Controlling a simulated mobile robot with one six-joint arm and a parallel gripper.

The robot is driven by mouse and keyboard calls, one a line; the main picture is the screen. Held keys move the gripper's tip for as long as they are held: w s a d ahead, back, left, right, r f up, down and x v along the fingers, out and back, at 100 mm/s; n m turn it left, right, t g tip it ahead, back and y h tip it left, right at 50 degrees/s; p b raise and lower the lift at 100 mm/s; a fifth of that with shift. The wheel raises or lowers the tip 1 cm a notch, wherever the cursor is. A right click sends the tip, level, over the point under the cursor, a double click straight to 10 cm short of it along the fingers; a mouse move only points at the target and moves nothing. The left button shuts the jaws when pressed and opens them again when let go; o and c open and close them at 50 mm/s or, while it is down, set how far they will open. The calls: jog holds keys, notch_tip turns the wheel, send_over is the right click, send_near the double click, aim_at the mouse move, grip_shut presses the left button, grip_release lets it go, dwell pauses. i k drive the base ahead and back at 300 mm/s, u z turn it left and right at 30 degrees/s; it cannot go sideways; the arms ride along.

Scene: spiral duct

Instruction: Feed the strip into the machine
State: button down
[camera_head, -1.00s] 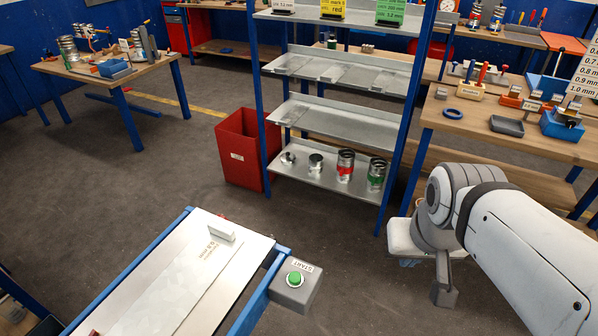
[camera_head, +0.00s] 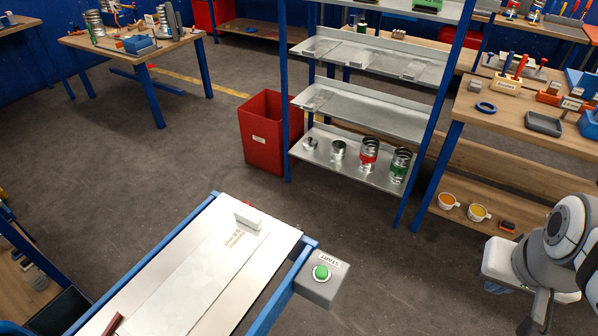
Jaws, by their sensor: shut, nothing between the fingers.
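A flat pale metal strip (camera_head: 195,272) lies on the light bed (camera_head: 262,262) of a blue-framed machine at the lower front. Small printed text shows near its far end, where a small upright pale block (camera_head: 248,217) stands. A grey box with a green START button (camera_head: 321,272) is fixed at the machine's right corner. The near end of the strip and bed is cut off by the frame. My gripper (camera_head: 534,322) is at the lower right, well apart from the strip and machine. It is shut and empty, and partly cut off.
A metal shelf rack (camera_head: 365,110) holds several cans on its lowest shelf. A red bin (camera_head: 270,135) stands to its left. A workbench (camera_head: 520,125) with tools is at the right, with two small cups below. The floor between machine and rack is clear.

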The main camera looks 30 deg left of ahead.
aim_at(181, 301)
jog(key=z, duration=0.35)
jog(key=k, duration=0.35)
jog(key=u, duration=1.45)
jog(key=i, duration=0.5)
